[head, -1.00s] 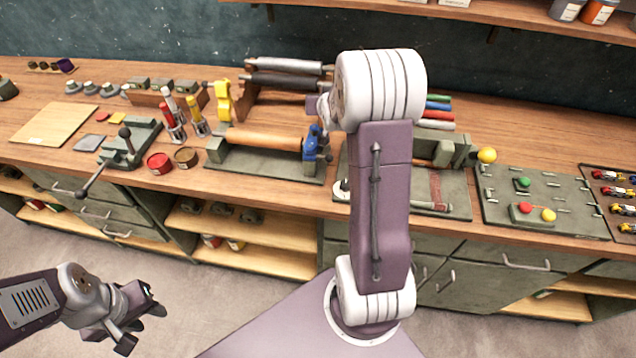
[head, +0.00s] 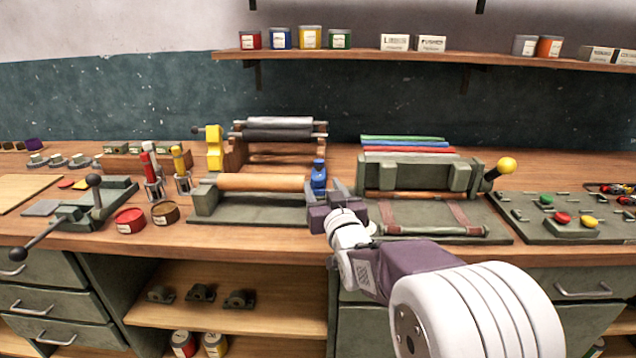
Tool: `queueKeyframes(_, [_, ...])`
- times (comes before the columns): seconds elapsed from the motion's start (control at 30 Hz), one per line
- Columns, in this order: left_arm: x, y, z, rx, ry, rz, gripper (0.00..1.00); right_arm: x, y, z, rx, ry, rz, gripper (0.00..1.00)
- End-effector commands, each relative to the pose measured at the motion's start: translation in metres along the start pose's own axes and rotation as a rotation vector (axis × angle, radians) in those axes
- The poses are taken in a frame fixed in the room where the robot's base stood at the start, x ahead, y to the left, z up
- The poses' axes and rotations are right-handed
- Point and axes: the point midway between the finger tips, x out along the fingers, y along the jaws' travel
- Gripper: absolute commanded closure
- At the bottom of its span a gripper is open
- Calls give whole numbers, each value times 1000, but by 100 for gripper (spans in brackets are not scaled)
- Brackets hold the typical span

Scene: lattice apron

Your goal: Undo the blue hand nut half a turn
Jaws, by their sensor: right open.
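The blue hand nut (head: 319,174) stands at the right end of the wooden roller (head: 262,182) on a green-grey press base. My right gripper (head: 324,196) is open, its two grey fingers pointing away from me at the nut. The nut shows above and between the fingertips; I cannot tell whether they touch it. The lower part of the nut is hidden by the gripper. My left gripper is out of view.
A second press (head: 418,176) with a yellow ball handle (head: 507,165) stands just right of my gripper. A yellow clamp (head: 214,147) and dark rollers (head: 278,128) are behind. Brush pots (head: 184,184) and tins (head: 130,220) stand to the left. A shelf (head: 450,57) hangs above.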

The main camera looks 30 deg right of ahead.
Motion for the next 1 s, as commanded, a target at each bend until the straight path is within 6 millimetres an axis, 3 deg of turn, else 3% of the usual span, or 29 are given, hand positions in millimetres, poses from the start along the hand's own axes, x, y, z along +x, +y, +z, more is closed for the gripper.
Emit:
queueKeyframes(0.1, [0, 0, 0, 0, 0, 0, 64, 26, 0, 1, 0, -2, 0, 47])
queueKeyframes(0.27, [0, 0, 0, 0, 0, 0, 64, 50, 0, 1, 0, -1, 1, 47])
queueKeyframes(0.6, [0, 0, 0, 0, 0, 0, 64, 58, 0, 1, 0, -1, 1, 47])
queueKeyframes(0.67, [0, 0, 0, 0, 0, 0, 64, 58, 0, 1, 0, -1, 1, 61])
queueKeyframes(0.8, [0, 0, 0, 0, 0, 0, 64, 58, 0, 1, 0, -1, 1, 100])
queueKeyframes(1.0, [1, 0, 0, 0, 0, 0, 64, 58, 1, 0, -1, 5, -16, 100])
